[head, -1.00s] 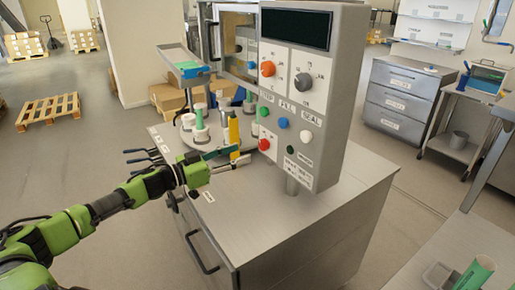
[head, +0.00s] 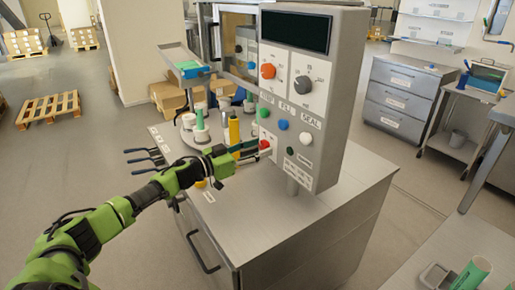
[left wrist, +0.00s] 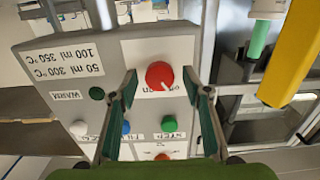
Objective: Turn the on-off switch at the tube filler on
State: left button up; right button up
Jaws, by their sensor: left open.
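The on-off switch is a round red knob (head: 265,144) low on the left part of the tube filler's grey control panel (head: 325,150). In the left wrist view, which shows the panel upside down, the red knob (left wrist: 159,75) has a white mark and sits on a white label, partly readable. My left gripper (head: 252,150) is open in front of the panel. In the left wrist view its fingertips (left wrist: 160,76) lie on either side of the knob; I cannot tell whether they touch it. My right gripper is not in view.
Green (head: 283,124), blue and white buttons sit close to the knob. An orange knob (head: 268,69) and a grey knob are higher up. A yellow cylinder (head: 234,128) and a turntable with tubes stand just left of the panel. The steel cabinet top (head: 270,205) is clear in front.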

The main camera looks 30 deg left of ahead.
pick_arm(q)
jog(key=c, duration=1.1)
jog(key=shift+m, duration=0.3)
jog(key=m, duration=0.2)
jog(key=shift+m, duration=0.4)
jog(key=m, duration=0.2)
jog(key=shift+m+b, duration=0.35)
jog(key=shift+m, duration=0.05)
jog(key=m+b, duration=0.1)
jog(key=m, duration=0.4)
jog(key=shift+m+b, duration=0.3)
jog(key=shift+b, duration=0.05)
jog(key=shift+m, duration=0.3)
